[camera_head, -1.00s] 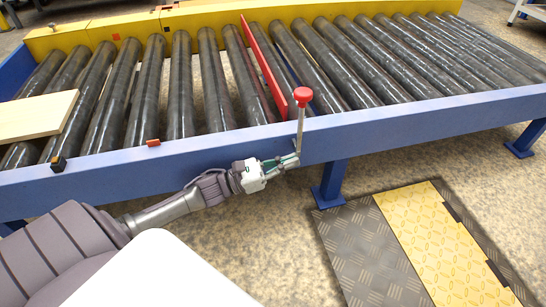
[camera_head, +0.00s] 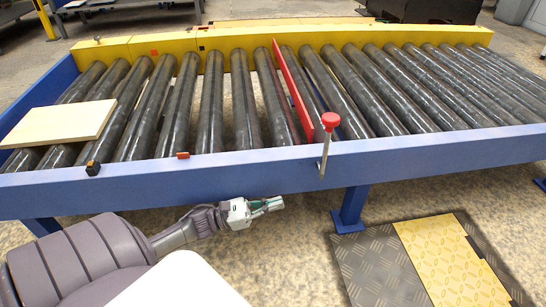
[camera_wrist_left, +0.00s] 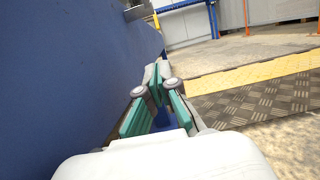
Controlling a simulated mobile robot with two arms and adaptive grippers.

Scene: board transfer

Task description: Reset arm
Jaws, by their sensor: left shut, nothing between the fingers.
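My left gripper (camera_head: 274,204) is shut and empty, in front of and below the conveyor's blue front rail (camera_head: 230,172). In the left wrist view its fingers (camera_wrist_left: 158,76) are together with nothing between them, beside the blue rail face (camera_wrist_left: 60,70) on the left. A metal lever with a red knob (camera_head: 330,120) stands upright at the front rail, to the right of the gripper and apart from it. A red barrier plate (camera_head: 292,90) stands between the rollers behind the lever. My right gripper is not in view.
A light wooden board (camera_head: 60,124) lies on the rollers at the left end. A blue conveyor leg (camera_head: 350,206) stands right of my gripper. A black-and-yellow floor plate (camera_head: 440,255) lies at the lower right. Open floor surrounds the gripper below the rail.

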